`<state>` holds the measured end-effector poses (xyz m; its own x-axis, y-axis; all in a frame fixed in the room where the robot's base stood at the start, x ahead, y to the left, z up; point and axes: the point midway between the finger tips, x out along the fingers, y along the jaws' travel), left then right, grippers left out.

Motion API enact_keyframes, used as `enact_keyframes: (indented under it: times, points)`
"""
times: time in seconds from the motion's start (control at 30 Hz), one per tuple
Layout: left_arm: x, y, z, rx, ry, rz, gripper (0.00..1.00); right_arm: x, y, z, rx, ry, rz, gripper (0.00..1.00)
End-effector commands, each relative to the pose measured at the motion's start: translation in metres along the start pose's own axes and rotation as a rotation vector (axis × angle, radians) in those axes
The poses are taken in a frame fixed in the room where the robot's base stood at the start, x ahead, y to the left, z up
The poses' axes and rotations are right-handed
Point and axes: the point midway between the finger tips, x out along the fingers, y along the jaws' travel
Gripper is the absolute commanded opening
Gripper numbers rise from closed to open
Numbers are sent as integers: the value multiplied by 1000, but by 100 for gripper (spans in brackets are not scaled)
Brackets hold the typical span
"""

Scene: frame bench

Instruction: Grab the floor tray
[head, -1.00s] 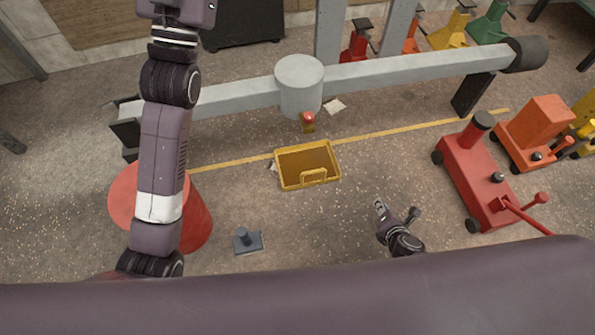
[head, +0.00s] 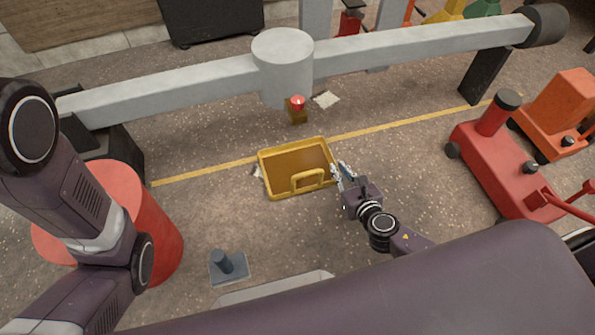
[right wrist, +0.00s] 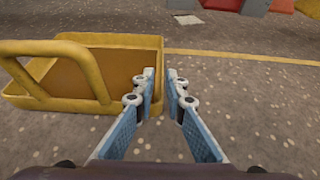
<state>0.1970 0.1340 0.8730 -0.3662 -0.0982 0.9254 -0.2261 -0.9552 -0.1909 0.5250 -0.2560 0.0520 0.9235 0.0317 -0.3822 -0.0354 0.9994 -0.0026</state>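The yellow floor tray (head: 268,181) lies flat on the floor, with its looped handle (head: 307,180) standing at the near side. My right gripper (head: 341,172) is at the tray's right edge, fingers pointing away from me. In the right wrist view, the tray (right wrist: 130,41) is left of the gripper (right wrist: 161,80).
A grey beam (head: 420,46) crosses behind the tray. A small red-topped object (head: 297,108) stands beyond it. A red jack (head: 505,165) is at the right, a red drum (head: 150,235) at the left. A grey plate with a post (head: 229,267) lies nearer.

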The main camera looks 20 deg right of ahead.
Motion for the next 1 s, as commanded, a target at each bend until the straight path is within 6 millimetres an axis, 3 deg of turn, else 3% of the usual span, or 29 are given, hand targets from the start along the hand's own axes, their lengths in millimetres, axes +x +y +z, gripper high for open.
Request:
enact_keyframes:
  times: [0.5, 0.8, 0.9, 1.0]
  points:
    - [-42, 9, -14, 0, -3, 0, 41, 61, -4, -2, 2, 0, -1, 12]
    - [-42, 9, -13, 0, -3, 0, 41, 63, -4, 0, 3, 1, -1, 12]
    - [-42, 9, -13, 0, -3, 0, 41, 63, -4, 0, 3, 1, -1, 1]
    - [-42, 9, -13, 0, -3, 0, 41, 63, -4, 0, 3, 1, -1, 0]
